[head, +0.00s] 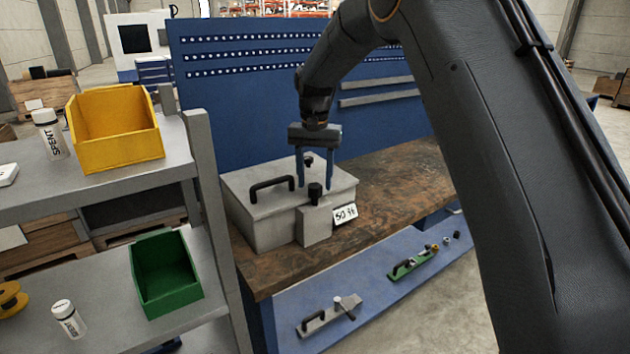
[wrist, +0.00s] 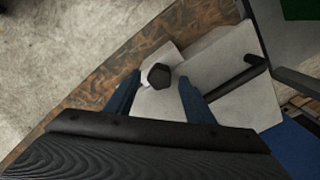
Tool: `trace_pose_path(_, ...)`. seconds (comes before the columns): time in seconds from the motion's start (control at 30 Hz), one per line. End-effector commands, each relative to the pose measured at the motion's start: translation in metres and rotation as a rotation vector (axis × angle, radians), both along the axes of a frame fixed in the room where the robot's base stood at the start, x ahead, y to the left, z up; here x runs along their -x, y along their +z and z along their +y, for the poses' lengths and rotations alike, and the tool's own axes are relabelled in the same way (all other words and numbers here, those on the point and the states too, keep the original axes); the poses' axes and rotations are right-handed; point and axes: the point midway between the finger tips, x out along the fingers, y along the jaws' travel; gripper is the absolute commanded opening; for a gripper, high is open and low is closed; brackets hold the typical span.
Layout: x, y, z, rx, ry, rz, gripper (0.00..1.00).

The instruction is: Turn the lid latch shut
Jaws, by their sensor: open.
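A grey box with a flat lid (head: 245,187) stands on the wooden workbench. A black bar handle (head: 272,186) is on the lid. A black knob (head: 315,192), which looks like the lid latch, sits at the box's front edge above a grey block (head: 314,226). My gripper (head: 317,186) is open and points down over the lid, its blue fingers to either side of the knob in the picture. In the wrist view the knob (wrist: 158,76) shows between and beyond the open fingertips (wrist: 158,88). I cannot tell whether the fingers touch it. A second dark knob shows behind the fingers.
A white tag reading 50 (head: 345,214) is at the box's right front. The wooden bench top (head: 400,185) is clear to the right. A grey shelf at left holds a yellow bin (head: 118,140) and a green bin (head: 163,272). A blue pegboard (head: 240,110) stands behind.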

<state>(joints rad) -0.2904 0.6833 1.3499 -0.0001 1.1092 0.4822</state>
Motion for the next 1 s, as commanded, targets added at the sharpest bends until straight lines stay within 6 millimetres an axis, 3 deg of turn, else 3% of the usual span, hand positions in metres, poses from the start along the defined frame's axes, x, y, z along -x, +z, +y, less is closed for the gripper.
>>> trace_pose_path(0.2, 0.000, -0.017, 0.000, 0.000, 0.000, 0.000, 0.49)
trace_pose_path(0.47, 0.000, -0.019, 0.000, 0.000, 0.000, -0.001, 0.49)
trace_pose_path(0.73, 0.000, -0.019, 0.000, 0.000, 0.001, -0.001, 0.08)
trace_pose_path(1.0, 0.000, -0.018, 0.000, 0.000, 0.028, -0.001, 0.08)
